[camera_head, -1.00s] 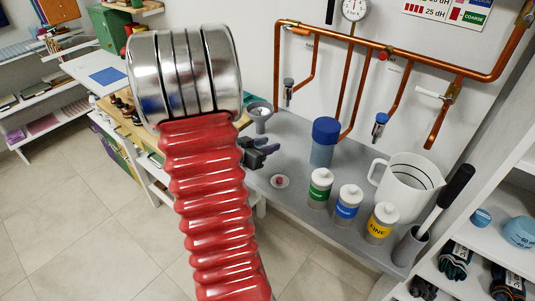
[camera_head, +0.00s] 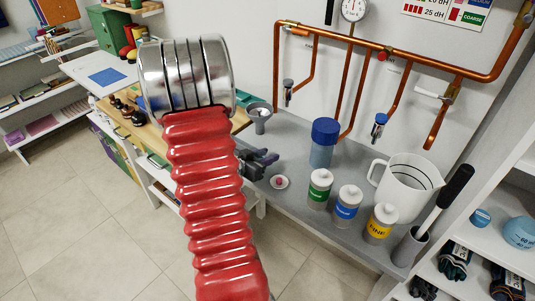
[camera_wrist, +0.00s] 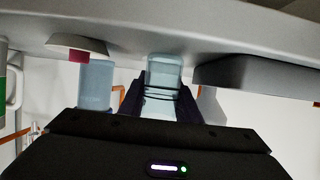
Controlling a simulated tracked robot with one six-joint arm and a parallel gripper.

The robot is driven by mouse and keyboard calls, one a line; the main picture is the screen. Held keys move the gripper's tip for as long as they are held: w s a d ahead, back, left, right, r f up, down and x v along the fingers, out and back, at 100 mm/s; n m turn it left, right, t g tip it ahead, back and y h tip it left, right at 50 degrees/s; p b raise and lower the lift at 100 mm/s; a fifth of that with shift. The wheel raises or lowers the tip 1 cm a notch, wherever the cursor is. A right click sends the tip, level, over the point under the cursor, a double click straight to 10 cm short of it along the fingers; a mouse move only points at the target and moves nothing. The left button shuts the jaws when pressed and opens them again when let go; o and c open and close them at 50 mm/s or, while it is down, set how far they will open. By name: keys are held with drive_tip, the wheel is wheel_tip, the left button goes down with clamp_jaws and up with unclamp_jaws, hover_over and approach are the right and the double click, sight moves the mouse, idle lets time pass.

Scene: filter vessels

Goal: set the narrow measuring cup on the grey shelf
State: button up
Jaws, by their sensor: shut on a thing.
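The grey shelf (camera_head: 300,160) runs along the wall under the copper pipes. My gripper (camera_head: 268,160) is at its front left edge in the head view, partly behind my red arm. In the wrist view my gripper (camera_wrist: 162,98) is shut on a clear, narrow cup with dark bands, the narrow measuring cup (camera_wrist: 164,72). A grey surface lies close to the cup's far end there; I cannot tell whether they touch. I cannot make out the cup in the head view.
A small dish with a red piece (camera_head: 279,182) sits near my gripper. Beside it stand a blue-lidded vessel (camera_head: 323,145), canisters with green (camera_head: 320,188), blue (camera_head: 347,202) and yellow (camera_head: 381,222) labels, and a white jug (camera_head: 408,188). A grey funnel (camera_head: 260,115) is behind.

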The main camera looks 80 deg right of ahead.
drive_tip(key=shift+f, duration=0.1)
drive_tip(key=o, duration=1.2)
drive_tip(key=shift+c, duration=0.2)
drive_tip(key=shift+w+a+r, duration=0.1)
drive_tip(key=shift+a+r, duration=0.05)
drive_tip(key=shift+r, duration=0.05)
drive_tip(key=v, duration=1.1)
drive_tip(key=shift+a, duration=0.3)
drive_tip(key=shift+w+r, duration=0.1)
drive_tip(key=shift+w, duration=0.05)
drive_tip(key=shift+w, duration=0.15)
